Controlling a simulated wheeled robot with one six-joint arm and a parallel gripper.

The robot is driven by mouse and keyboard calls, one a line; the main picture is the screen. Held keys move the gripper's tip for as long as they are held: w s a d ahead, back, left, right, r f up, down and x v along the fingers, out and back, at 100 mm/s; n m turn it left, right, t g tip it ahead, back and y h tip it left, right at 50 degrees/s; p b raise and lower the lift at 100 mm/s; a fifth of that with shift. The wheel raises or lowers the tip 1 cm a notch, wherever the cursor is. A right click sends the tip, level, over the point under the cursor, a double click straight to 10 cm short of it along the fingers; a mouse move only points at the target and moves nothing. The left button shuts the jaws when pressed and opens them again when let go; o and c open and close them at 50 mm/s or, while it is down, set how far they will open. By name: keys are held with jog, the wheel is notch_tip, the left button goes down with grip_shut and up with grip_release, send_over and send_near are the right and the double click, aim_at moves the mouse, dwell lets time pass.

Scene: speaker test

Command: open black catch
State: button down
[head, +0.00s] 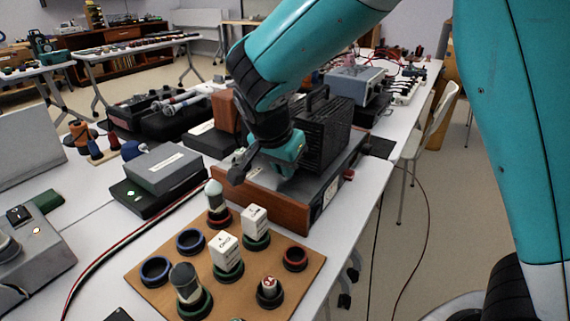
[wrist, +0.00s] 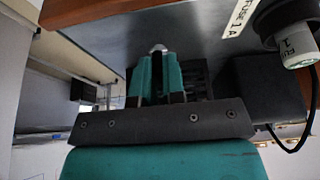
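In the wrist view the two teal fingers of my gripper (wrist: 158,62) point at the grey panel (wrist: 205,32) of a device. They stand close together with a narrow dark gap. A small pale rounded part (wrist: 158,48) shows at their tips; I cannot tell whether they touch or grip it. In the head view my gripper (head: 283,168) is low over the wood-sided device (head: 262,205), in front of its black grille box (head: 326,128). I cannot make out a black catch for certain; it may be hidden by the fingers.
In the wrist view a white fuse part (wrist: 297,42) stands by the label "FUSE 1 A" (wrist: 243,18). In the head view a wooden board (head: 240,298) with rings and upright parts lies in front. A grey box (head: 165,168) stands left, beside a red-and-black cable (head: 118,243).

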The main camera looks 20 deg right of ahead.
jog(key=shift+n, duration=0.3)
jog(key=n, duration=0.1)
jog(key=n+y, duration=0.1)
jog(key=n, duration=0.1)
jog(key=n+t, duration=0.1)
jog(key=shift+s+d+n+y+p, duration=0.2)
jog(key=shift+d+n+y+p, duration=0.1)
jog(key=shift+y+p, duration=0.1)
jog(key=n+y, duration=0.1)
jog(key=n, duration=0.1)
jog(key=n+y+p, duration=0.1)
jog(key=n, duration=0.2)
jog(key=shift+d+n+t, duration=0.15)
jog(key=shift+n+t, duration=0.15)
jog(key=c, duration=1.2)
grip_release()
jog(key=shift+r, duration=0.1)
jog(key=p+v, duration=0.2)
jog(key=v, duration=1.5)
jog(key=shift+s+p, duration=0.15)
jog(key=shift+p, duration=0.25)
